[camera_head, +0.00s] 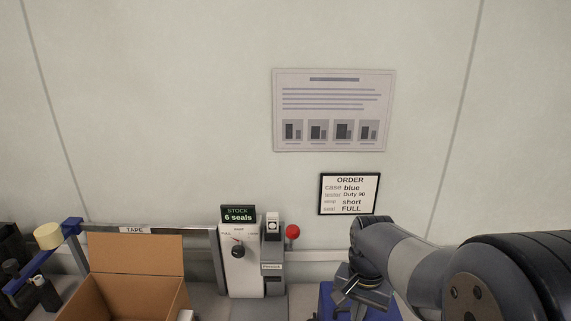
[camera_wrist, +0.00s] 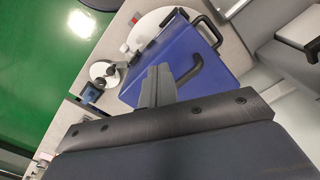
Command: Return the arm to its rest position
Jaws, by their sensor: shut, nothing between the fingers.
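My gripper (camera_head: 358,296) is at the lower right of the head view, at the end of my dark and grey arm, which reaches in from the right edge. In the wrist view its two grey fingers (camera_wrist: 157,82) are together with nothing between them. Beyond the fingers in that view is a blue case (camera_wrist: 186,52) with black handles. A blue part of the case (camera_head: 328,301) also shows beside and below the gripper in the head view. I cannot tell the gap between gripper and case.
An open cardboard box (camera_head: 136,254) stands at the lower left, near a tape dispenser (camera_head: 47,236). An order sign (camera_head: 349,194) hangs on the wall. Green floor (camera_wrist: 45,50) shows in the wrist view.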

